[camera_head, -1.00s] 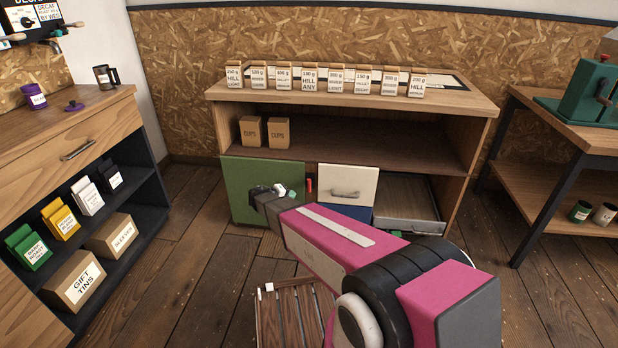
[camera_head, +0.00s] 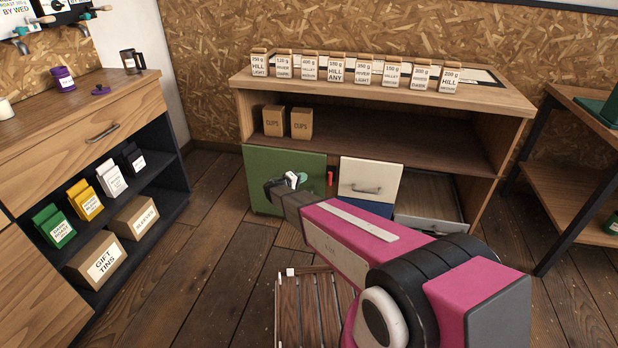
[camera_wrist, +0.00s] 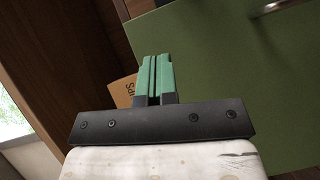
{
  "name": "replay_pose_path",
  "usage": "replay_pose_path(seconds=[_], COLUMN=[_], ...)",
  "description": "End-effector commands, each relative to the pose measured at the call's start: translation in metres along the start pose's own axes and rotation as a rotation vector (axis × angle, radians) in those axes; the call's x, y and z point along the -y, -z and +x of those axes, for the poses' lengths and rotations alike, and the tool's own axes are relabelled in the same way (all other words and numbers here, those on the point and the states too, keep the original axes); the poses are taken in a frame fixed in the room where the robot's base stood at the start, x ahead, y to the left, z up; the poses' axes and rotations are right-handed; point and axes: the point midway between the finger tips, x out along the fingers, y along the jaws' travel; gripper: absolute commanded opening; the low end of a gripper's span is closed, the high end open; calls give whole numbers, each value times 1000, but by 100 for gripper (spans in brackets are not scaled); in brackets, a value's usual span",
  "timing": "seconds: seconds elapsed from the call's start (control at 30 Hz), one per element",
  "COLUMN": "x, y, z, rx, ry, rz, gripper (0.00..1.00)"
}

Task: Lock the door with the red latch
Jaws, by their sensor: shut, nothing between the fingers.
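The green door (camera_head: 262,165) is on the lower left of the wooden cabinet and looks closed. The small red latch (camera_head: 330,178) stands upright at the door's right edge, beside the cream drawer. My gripper (camera_head: 303,178) is in front of the door, to the left of the latch in the picture, with a gap between them. In the wrist view my gripper's teal fingers (camera_wrist: 153,75) are together and empty. The green door (camera_wrist: 230,90) fills the right of that view, with a metal handle (camera_wrist: 278,7) at the top. The latch does not show there.
The cream drawer (camera_head: 370,180) is right of the latch, and an open drawer (camera_head: 430,200) is further right. A slatted wooden crate (camera_head: 282,310) is on the floor below my arm. Bags (camera_head: 335,70) line the cabinet top. A counter (camera_head: 60,135) stands at the left.

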Motion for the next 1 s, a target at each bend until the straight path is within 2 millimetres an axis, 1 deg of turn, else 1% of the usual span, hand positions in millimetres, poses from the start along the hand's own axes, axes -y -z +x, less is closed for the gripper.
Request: replay_pose_path(seconds=[0.03, 0.3, 0.47, 0.53, 0.7, 1.0], x=[1, 1, 1, 0, 0, 0], y=[1, 1, 1, -10, -23, -28], z=[9, 60, 89, 94, 107, 113], rx=[1, 2, 2, 1, 1, 0], ry=[0, 0, 0, 0, 0, 1], rz=[0, 0, 0, -1, 0, 0], gripper=[0, 0, 0, 0, 0, 0])
